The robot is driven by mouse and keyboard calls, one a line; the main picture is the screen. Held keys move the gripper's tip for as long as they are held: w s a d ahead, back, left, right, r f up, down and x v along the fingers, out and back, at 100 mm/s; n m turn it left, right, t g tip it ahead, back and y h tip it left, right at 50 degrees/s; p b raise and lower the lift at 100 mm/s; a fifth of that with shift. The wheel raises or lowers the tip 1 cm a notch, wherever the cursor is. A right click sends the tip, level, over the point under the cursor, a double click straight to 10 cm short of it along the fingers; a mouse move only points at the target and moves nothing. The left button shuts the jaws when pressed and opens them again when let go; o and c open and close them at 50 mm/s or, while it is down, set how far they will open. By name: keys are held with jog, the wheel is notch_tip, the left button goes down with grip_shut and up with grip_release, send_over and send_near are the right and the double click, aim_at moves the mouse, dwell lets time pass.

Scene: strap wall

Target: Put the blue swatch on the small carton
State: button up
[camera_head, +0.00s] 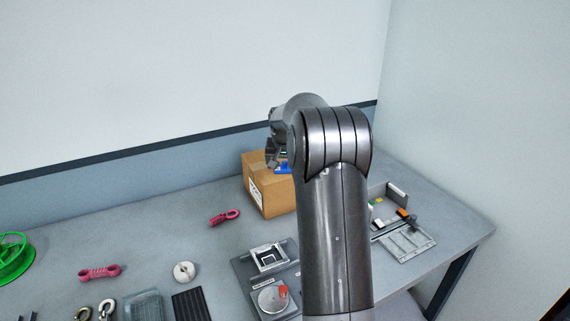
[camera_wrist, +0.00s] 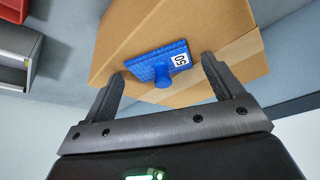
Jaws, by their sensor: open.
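The blue swatch (camera_wrist: 150,62) carries a white label reading 05 or 50 and has a round blue knob on its near side. It lies against the top of the brown carton (camera_wrist: 205,30) in the wrist view. The carton (camera_head: 270,193) stands at the back of the table in the head view, and a little of the swatch (camera_head: 283,168) shows there, partly hidden by my arm. My gripper (camera_wrist: 162,78) is open, with its two fingers apart on either side of the swatch's knob. The fingers do not appear to touch the swatch.
Pink shackle-like parts (camera_head: 225,217) lie left of the carton. A grey fixture (camera_head: 268,258) stands in front of it. A grey tray (camera_head: 405,242) with small coloured pieces is at the right. A green reel (camera_head: 14,258) is at the far left. The table between is partly clear.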

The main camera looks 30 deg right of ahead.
jog(key=shift+r, duration=0.1)
jog(key=v, duration=1.2)
jog(key=s+a+r+n, duration=0.1)
jog(key=s+a+r, duration=0.3)
jog(key=s+a, duration=0.3)
jog(key=s+a+f+n, duration=0.1)
jog(key=s+a, duration=0.4)
jog(key=s, duration=0.5)
jog(key=s+a+f+n+t+y, duration=0.1)
jog(key=s+a, duration=0.4)
jog(key=s, duration=0.5)
jog(key=s+a+f+n+y, duration=0.1)
jog(key=s+a+f+n, duration=0.2)
jog(key=s, duration=0.8)
jog(key=shift+a+f+t, duration=0.3)
jog(key=shift+a+f, duration=0.55)
jog(key=shift+a, duration=0.1)
